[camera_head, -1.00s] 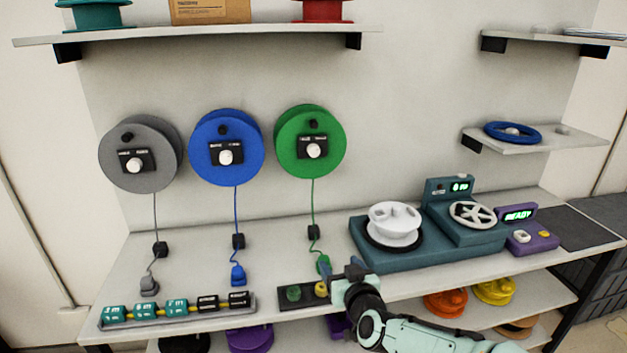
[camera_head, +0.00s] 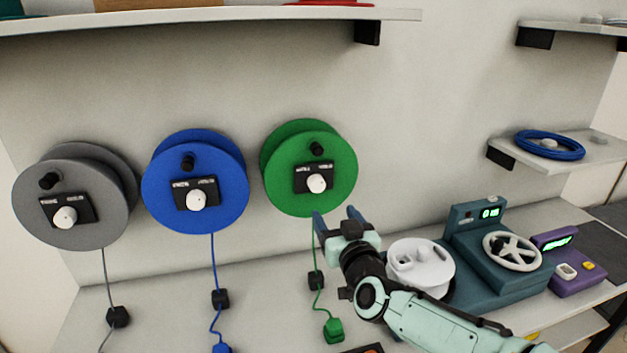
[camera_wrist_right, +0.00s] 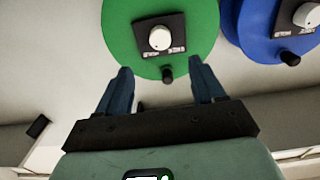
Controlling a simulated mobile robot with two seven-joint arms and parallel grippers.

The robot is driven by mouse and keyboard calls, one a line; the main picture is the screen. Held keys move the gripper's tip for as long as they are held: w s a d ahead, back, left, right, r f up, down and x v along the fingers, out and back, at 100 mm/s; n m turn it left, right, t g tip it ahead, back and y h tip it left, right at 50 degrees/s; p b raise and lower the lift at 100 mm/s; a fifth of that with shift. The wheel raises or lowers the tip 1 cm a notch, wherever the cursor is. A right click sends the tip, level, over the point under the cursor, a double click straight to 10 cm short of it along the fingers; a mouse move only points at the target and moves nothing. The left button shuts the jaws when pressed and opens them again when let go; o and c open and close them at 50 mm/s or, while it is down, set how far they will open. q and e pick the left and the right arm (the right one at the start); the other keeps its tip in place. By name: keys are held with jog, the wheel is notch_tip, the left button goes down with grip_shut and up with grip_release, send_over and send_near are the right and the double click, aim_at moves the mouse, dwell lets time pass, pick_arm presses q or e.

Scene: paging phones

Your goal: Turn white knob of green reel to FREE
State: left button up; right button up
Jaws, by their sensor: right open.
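The green reel (camera_head: 290,178) hangs on the wall, rightmost of three reels. Its white knob (camera_head: 317,184) sits on a black label plate (camera_head: 301,178) below a black crank peg. The plate's lettering is too small to read. My right gripper (camera_head: 337,216) is open and empty, just below the reel and apart from the knob. In the right wrist view the green reel (camera_wrist_right: 196,42) and its white knob (camera_wrist_right: 160,38) show upside down beyond the open fingers (camera_wrist_right: 163,82). My left gripper is not in view.
A blue reel (camera_head: 228,192) and a grey reel (camera_head: 38,208) hang to the left. A green cable (camera_head: 315,255) hangs below the green reel. A teal machine with a white spool (camera_head: 420,265) stands right of my right gripper. A shelf (camera_head: 260,17) runs above.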

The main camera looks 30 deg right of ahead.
aim_at(318, 187)
jog(key=p+x, duration=0.2)
jog(key=x, duration=1)
jog(key=shift+w, duration=0.35)
jog(key=c, duration=1.1)
